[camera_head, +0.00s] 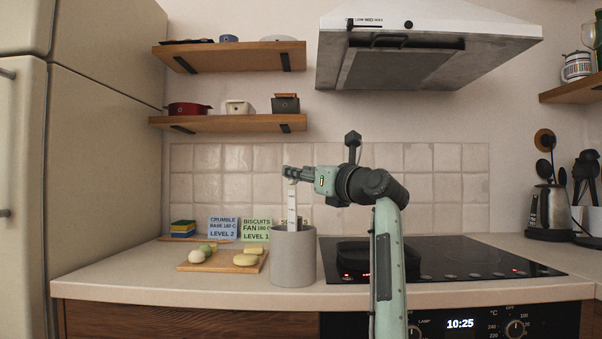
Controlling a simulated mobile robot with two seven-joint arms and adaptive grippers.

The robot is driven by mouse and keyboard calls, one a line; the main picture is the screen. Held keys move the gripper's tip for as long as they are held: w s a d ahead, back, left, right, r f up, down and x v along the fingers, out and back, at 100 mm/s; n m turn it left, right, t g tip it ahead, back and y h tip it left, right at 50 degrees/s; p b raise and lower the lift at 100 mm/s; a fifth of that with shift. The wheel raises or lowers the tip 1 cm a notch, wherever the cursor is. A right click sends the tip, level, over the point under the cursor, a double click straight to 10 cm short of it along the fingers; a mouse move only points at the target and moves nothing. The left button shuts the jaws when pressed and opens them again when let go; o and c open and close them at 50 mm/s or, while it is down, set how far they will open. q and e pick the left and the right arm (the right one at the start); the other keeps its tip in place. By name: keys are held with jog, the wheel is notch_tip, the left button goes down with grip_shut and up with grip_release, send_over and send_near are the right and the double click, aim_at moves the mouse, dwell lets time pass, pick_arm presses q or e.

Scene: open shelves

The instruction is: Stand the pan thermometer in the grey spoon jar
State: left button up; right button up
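The pan thermometer (292,207) is a slim white strip with markings, standing nearly upright at the grey spoon jar. The grey spoon jar (292,262) is a plain cylinder on the worktop, left of the hob. The thermometer's lower end is hidden at the jar's rim, and it looks to be within the mouth.
A wooden board (222,264) with pale and green food pieces lies left of the jar. Recipe cards (256,229) and stacked coloured sponges (183,229) stand behind. A dark pan (352,256) sits on the hob (470,262). A kettle (549,210) is far right.

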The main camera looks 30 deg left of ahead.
pick_arm(q)
jog(key=v, duration=1.1)
jog(key=shift+s+d, duration=0.2)
jog(key=shift+d, duration=0.15)
jog(key=shift+f, duration=0.1)
